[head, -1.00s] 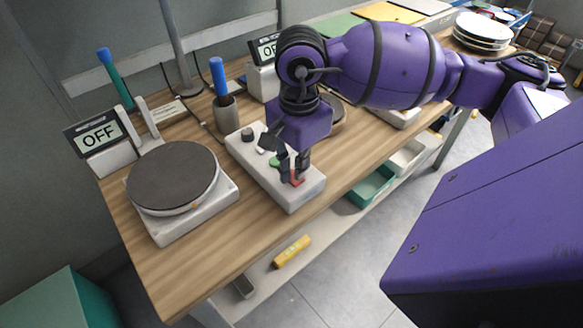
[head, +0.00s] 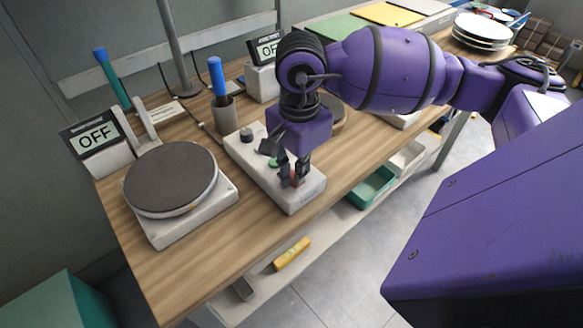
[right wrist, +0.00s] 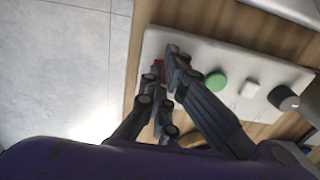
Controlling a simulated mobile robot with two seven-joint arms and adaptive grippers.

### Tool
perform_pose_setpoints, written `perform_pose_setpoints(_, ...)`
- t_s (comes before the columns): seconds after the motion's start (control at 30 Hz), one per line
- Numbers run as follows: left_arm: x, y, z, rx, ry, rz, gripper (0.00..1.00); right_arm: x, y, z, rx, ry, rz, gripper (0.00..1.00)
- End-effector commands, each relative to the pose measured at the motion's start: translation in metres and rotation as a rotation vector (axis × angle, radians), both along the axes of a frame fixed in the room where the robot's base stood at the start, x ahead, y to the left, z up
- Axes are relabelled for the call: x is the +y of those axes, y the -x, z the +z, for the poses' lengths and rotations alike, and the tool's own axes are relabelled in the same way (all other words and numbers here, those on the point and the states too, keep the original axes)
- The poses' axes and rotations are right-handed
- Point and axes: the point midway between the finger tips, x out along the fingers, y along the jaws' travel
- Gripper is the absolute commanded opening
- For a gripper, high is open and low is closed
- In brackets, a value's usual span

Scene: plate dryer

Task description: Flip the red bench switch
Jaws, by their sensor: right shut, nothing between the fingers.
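The white switch box (head: 277,186) lies on the wooden bench, with a green button and a dark knob on its top. The red bench switch (head: 298,181) is at the box's near end and is mostly hidden by my right gripper (head: 291,184). That gripper points down with its fingers shut and empty, right at the switch. In the right wrist view a small red part of the switch (right wrist: 160,66) shows beside the fingertips (right wrist: 167,62). I cannot tell whether they touch it or which way the switch is tipped. My left gripper is not in view.
A scale-like hotplate (head: 170,180) with an OFF display (head: 95,137) stands left of the box. A grey cup (head: 225,114) with a blue-capped marker stands behind the box. Stacked plates (head: 482,31) are far right. Bare bench (head: 230,245) lies in front.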

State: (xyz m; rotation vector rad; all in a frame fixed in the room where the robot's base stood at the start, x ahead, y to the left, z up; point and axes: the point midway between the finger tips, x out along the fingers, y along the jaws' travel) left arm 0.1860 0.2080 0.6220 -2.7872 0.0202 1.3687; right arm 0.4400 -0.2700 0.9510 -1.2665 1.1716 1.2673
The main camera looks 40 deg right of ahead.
Motion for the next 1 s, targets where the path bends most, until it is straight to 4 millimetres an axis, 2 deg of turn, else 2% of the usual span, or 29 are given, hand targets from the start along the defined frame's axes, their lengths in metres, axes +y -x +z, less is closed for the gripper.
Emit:
perform_pose_setpoints(0.37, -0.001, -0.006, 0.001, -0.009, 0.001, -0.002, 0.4, 0.0, 0.0, 0.001, -0.002, 0.0, 0.0, 0.0)
perform_pose_setpoints(1.0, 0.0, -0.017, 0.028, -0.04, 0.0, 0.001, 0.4, 0.0, -0.001, 0.052, -0.004, 0.001, -0.001, 0.0)
